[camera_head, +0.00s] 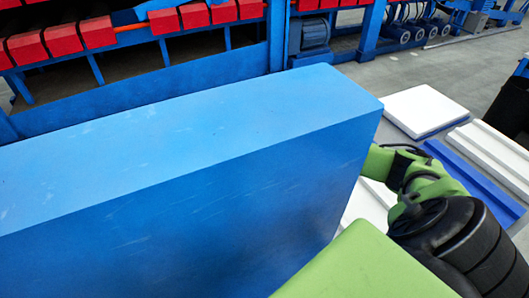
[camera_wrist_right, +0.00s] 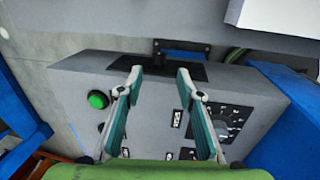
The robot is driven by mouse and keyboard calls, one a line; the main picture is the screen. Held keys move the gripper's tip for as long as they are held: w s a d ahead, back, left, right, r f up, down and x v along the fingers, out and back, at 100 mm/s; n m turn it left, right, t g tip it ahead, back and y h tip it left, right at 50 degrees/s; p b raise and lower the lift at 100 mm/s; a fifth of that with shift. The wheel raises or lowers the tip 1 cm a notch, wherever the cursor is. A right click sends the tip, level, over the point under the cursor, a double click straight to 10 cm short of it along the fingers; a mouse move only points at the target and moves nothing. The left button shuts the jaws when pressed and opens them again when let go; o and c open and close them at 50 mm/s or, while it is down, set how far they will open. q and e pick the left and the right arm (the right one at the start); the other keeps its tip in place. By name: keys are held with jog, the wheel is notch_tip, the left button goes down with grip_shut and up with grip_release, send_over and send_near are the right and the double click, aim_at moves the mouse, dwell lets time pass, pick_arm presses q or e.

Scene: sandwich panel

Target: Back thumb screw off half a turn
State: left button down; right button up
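My right gripper (camera_wrist_right: 160,74) shows in the right wrist view with its two fingers apart and nothing visible between them. It is in front of a grey control panel (camera_wrist_right: 75,85). A small dark upright part (camera_wrist_right: 158,52) stands just beyond the fingertips, by a black strip at the panel's top. I cannot tell whether it is the thumb screw. In the head view my right arm (camera_head: 425,185) reaches behind the large blue block, which hides its gripper. My left gripper is not in view.
The panel carries a green button (camera_wrist_right: 97,99) left of the fingers and a black dial (camera_wrist_right: 232,124) to the right. The large blue block (camera_head: 200,190) fills much of the head view. White panels (camera_head: 425,108) lie on the right, and red blocks (camera_head: 60,38) line the machine behind.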

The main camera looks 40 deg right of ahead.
jog(key=f, duration=0.2)
jog(key=w+f, duration=0.1)
jog(key=f, duration=0.5)
jog(key=shift+w+d, duration=0.15)
jog(key=shift+d, duration=0.05)
jog(key=shift+r, duration=0.1)
grip_shut()
